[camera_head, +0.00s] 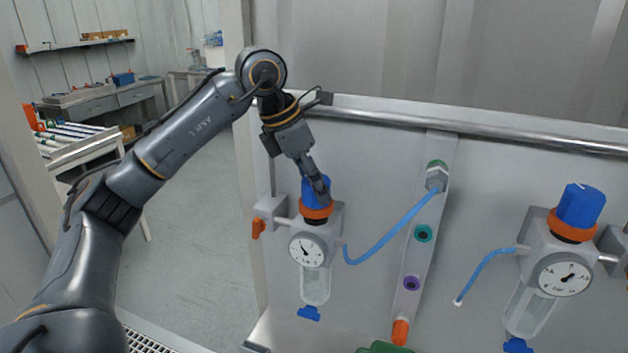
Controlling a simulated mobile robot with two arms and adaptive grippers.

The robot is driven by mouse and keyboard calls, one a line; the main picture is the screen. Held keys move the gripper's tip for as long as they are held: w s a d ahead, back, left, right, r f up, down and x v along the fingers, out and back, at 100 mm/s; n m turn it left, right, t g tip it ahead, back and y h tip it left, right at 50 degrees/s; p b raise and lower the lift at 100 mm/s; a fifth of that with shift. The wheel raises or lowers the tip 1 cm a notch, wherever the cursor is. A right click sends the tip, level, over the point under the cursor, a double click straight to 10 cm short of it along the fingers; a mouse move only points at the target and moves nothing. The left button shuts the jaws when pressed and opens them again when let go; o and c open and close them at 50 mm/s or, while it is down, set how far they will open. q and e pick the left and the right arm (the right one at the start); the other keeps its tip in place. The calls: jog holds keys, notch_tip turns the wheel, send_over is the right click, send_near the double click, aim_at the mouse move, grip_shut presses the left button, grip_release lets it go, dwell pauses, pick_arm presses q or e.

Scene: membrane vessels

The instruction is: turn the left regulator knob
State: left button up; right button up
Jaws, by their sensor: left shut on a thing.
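The left regulator (330,226) is mounted on the pale panel, with a round white gauge (308,251) on its front and a clear bowl (316,287) below. Its blue knob (308,194) sits on top above an orange ring. My left gripper (317,190) comes down from above and is shut on the blue knob, its fingers hiding part of it. The right regulator (545,243) has a blue knob (581,206) and a gauge (564,277). My right gripper is not in view.
A blue hose (392,237) curves from the left regulator to a fitting on the vertical port strip (420,262). An orange lever (258,229) is left of the regulator. A metal rail (470,135) crosses above. Open floor (205,220) lies left of the panel.

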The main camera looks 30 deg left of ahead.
pick_arm(q)
jog(key=shift+m, duration=0.6)
jog(key=o, duration=1.2)
jog(key=shift+w, duration=0.1)
jog(key=shift+c, duration=0.2)
jog(key=v, duration=1.2)
jog(key=shift+w, duration=0.2)
